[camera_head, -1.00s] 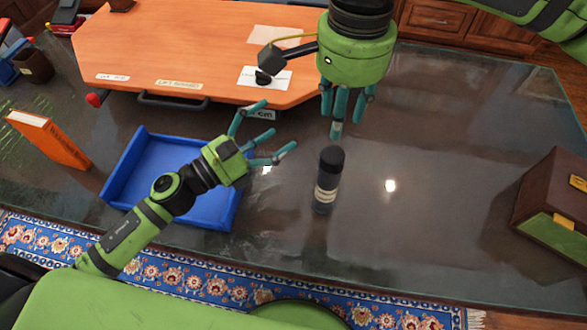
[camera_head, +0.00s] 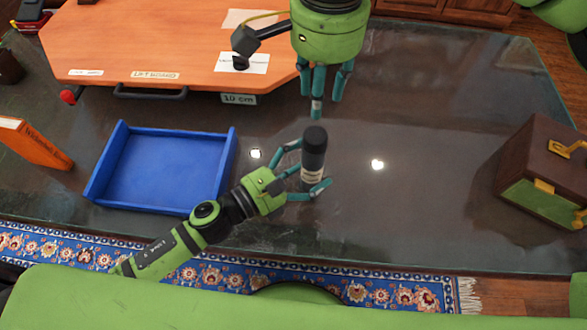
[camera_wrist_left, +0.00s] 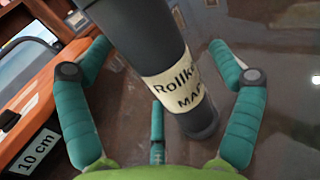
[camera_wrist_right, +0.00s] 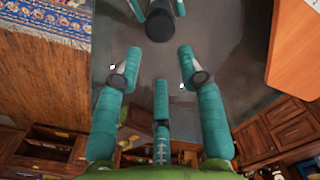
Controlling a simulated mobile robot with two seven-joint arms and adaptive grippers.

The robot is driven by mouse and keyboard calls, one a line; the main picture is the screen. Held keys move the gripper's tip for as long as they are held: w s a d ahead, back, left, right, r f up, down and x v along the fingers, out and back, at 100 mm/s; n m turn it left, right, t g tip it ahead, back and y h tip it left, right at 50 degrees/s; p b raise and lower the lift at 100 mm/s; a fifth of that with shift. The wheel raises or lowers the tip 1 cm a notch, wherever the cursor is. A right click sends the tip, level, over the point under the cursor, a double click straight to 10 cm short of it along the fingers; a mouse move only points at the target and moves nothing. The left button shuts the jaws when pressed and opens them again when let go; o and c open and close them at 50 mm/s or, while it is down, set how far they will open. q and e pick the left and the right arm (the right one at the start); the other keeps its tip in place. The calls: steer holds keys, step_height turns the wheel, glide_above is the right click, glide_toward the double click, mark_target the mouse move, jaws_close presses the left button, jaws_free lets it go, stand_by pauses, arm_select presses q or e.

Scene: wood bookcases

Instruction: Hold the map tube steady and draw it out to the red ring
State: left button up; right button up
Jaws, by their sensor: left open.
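The map tube (camera_head: 313,150) stands upright on the dark glossy table, black with a dark cap and a cream label. The label (camera_wrist_left: 172,87) shows partly in the left wrist view, reading "Rollk" and "MAP". No red ring shows on it. My left gripper (camera_head: 307,168) is open, with its fingers on either side of the tube; contact cannot be told. My right gripper (camera_head: 320,92) is open and empty, above and beyond the tube in the head view. The right wrist view shows the dark cap (camera_wrist_right: 160,25) beyond its spread fingers, near the left fingers.
A blue tray (camera_head: 165,165) lies empty left of the tube. An orange lift board (camera_head: 160,45) marked "10 cm" lies behind it. An orange book (camera_head: 35,145) stands at far left, a brown and green case (camera_head: 545,175) at right. The table between tube and case is clear.

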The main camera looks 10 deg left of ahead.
mark_target(317, 134)
arm_select(q)
steer(key=shift+w+d, duration=0.2)
steer(key=shift+d, duration=0.05)
steer(key=c, duration=1.4)
arm_select(e)
steer(key=o, duration=0.5)
steer(key=w+d+m+g+y, duration=0.1)
steer(key=w+d+r+m+g+y, duration=0.1)
steer(key=w+d+y, duration=0.1)
steer(key=shift+d+g, duration=0.3)
arm_select(q)
steer(key=shift+d, duration=0.1)
arm_select(e)
steer(key=shift+m, duration=0.3)
steer(key=x, duration=1.1)
steer(key=shift+s+a+f, duration=0.1)
steer(key=shift+a+f, duration=0.05)
steer(key=shift+f, duration=0.15)
steer(key=shift+y, duration=0.3)
jaws_close()
